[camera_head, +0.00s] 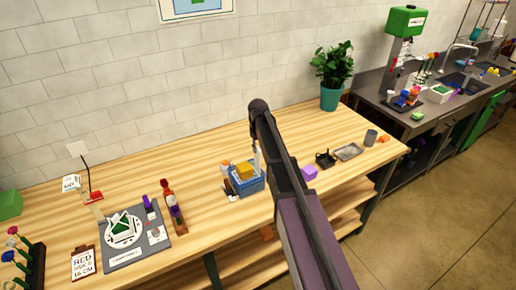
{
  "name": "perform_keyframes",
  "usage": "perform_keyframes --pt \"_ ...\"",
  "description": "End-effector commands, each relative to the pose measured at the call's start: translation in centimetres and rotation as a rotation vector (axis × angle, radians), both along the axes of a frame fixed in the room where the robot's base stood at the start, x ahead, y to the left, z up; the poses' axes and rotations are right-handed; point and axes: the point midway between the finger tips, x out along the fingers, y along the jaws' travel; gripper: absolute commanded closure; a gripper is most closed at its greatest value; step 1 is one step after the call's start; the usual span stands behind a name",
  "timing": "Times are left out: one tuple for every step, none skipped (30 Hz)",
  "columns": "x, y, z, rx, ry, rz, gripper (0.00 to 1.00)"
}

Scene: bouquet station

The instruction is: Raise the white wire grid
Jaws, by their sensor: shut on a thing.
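My gripper (257,162) is small in the head view, partly hidden behind my own dark arm. It points down at the blue crate (247,187) on the wooden table. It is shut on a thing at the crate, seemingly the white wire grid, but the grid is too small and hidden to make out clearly. A yellow block (244,171) shows at the top of the crate. I cannot tell how high the grid is above the crate.
The wooden table (215,160) also bears a grey mat (163,240), a purple block (309,173), a metal tray (348,151) and a grey cup (371,137). A potted plant (331,75) stands at the back. The table's left middle has free room.

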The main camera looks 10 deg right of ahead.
Motion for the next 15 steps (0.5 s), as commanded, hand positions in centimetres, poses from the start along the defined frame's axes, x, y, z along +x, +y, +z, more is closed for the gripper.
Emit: perform_keyframes --pt "0.0 0.1 0.8 0.001 0.0 0.0 1.0" --pt "0.0 0.1 1.1 0.001 0.0 0.0 1.0" --pt "0.0 0.1 1.4 0.001 0.0 0.0 1.0" --pt "0.0 0.1 1.6 0.001 0.001 0.0 1.0" --pt "0.0 0.1 1.7 0.001 0.001 0.0 1.0" --pt "0.0 0.1 1.9 0.001 0.001 0.0 1.0" --pt "0.0 0.1 2.0 0.001 0.001 0.0 1.0" --pt "0.0 0.1 2.1 0.001 0.0 0.001 1.0" --pt "0.0 0.1 2.1 0.001 0.001 0.001 1.0" --pt "0.0 0.1 2.1 0.001 0.0 0.001 1.0" --pt "0.0 0.1 2.1 0.001 0.0 0.0 1.0" --pt "0.1 0.1 2.1 0.001 0.0 0.001 1.0" --pt "0.1 0.1 2.1 0.001 -0.001 0.0 1.0" --pt "0.1 0.1 2.0 0.001 -0.001 0.0 1.0" --pt "0.1 0.1 2.0 0.001 -0.001 0.0 1.0"
